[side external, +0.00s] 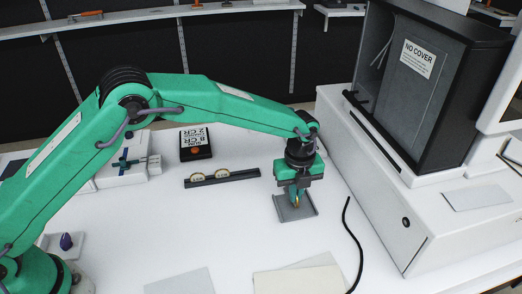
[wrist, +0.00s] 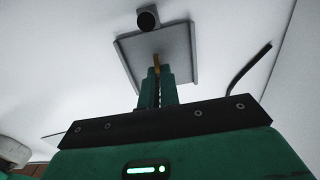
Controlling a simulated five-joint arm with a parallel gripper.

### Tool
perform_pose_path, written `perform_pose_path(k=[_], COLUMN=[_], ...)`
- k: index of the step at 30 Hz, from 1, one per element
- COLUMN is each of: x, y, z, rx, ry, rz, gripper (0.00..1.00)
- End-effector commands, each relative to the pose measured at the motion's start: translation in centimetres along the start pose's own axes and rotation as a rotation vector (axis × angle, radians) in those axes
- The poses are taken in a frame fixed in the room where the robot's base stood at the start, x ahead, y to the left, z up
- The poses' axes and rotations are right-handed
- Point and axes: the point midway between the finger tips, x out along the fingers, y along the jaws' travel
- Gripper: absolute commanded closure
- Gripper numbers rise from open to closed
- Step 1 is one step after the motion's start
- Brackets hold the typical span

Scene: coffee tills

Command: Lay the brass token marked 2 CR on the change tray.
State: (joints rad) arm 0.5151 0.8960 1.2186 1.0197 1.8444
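My gripper (side external: 296,198) points down over the grey square change tray (side external: 309,209) at the middle right of the table. In the wrist view its fingers (wrist: 155,85) are close together and shut on a thin brass token (wrist: 157,62), seen edge-on. The token also shows as a small orange-brown spot at the fingertips in the side view (side external: 297,206). Its marking cannot be read. The tray (wrist: 186,50) lies beneath the token in the wrist view. I cannot tell whether the token touches it.
A dark rack (side external: 240,176) left of the tray holds two round tokens (side external: 197,178). A black box with a printed label (side external: 195,143) stands behind it. A black cable (side external: 348,235) and the white till housing (side external: 410,215) are right of the tray. Flat sheets (side external: 300,280) lie in front.

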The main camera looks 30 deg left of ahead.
Motion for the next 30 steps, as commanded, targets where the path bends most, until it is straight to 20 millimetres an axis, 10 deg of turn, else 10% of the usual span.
perform_pose_path(k=[8,12,30], x=[0.3,0.3,-1.3], y=[0.0,0.0,-0.1], z=[0.0,0.0,0.0], rx=[0.000,0.000,0.000], ry=[0.000,0.000,-0.001], rz=[0.000,0.000,-0.002], gripper=[1.00,0.75,0.75])
